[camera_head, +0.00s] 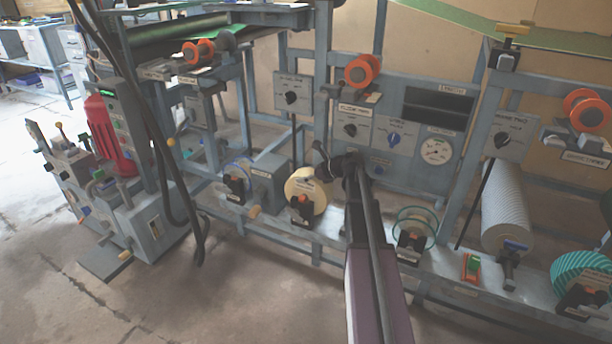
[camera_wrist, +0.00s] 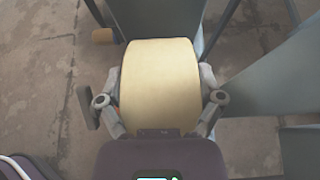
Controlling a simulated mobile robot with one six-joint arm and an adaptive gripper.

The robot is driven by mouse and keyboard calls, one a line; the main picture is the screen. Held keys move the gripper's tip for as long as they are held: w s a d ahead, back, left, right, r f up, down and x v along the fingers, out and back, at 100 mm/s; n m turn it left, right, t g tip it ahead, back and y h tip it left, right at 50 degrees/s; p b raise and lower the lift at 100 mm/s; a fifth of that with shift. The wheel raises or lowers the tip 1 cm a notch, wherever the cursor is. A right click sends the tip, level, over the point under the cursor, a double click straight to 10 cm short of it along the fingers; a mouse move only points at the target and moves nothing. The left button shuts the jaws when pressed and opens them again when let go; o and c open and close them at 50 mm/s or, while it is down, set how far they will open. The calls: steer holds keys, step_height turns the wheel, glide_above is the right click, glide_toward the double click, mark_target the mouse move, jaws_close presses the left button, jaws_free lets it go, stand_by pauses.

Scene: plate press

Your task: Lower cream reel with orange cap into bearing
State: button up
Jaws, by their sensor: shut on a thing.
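The cream reel (camera_head: 309,186) is at the machine's front rail in the head view, left of centre. In the wrist view the cream reel (camera_wrist: 160,86) fills the space between the two fingers. My gripper (camera_wrist: 160,98) is shut on the reel, one finger on each side. In the head view my gripper (camera_head: 327,166) reaches the reel from the upper right. A black bearing (camera_head: 299,213) with an orange part on it stands in front of the reel's lower face. I cannot tell whether the reel is seated in the bearing or just above it.
A blue-rimmed reel (camera_head: 238,170) sits to the left. A green ring-shaped reel (camera_head: 416,222) and a ribbed grey roller (camera_head: 505,208) stand to the right. Grey posts and a panel with knobs (camera_head: 352,128) rise behind. The floor in front is clear.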

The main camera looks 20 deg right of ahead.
steer(key=shift+f+b, duration=0.55)
steer(key=shift+f, duration=0.15)
steer(key=o, duration=1.1)
steer(key=shift+c, duration=0.2)
steer(key=shift+r, duration=0.1)
